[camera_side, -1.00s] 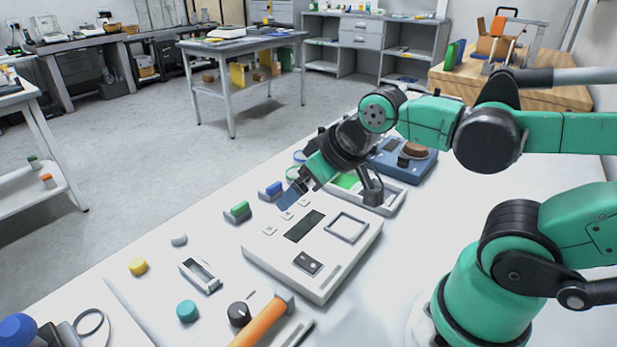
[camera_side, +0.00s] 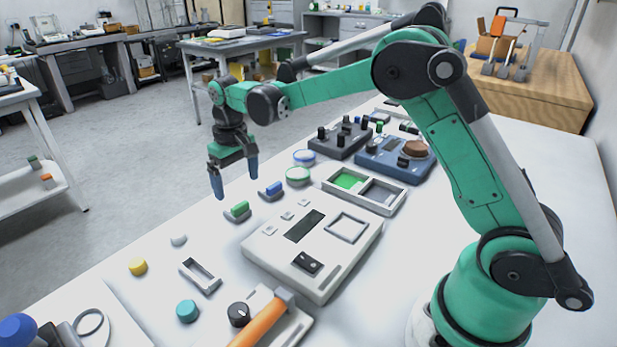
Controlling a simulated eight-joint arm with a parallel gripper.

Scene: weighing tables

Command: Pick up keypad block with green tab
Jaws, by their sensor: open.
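A small block with a green tab (camera_side: 237,210) sits on the white table, left of the large white keypad panel (camera_side: 315,263). A similar small block with a blue tab (camera_side: 271,191) stands just behind it to the right. My gripper (camera_side: 235,188) is open and empty, pointing down above the table's left edge. Its two blue fingers are apart, in the picture above and around the green-tab block. I cannot tell the exact height, but the fingers look clear of the block.
A tray with a green square (camera_side: 395,208) and a blue device (camera_side: 378,170) lie to the right. A yellow knob (camera_side: 138,267), a teal knob (camera_side: 187,311) and an orange-handled hammer (camera_side: 260,322) lie in front. Between them lies a small frame (camera_side: 200,277).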

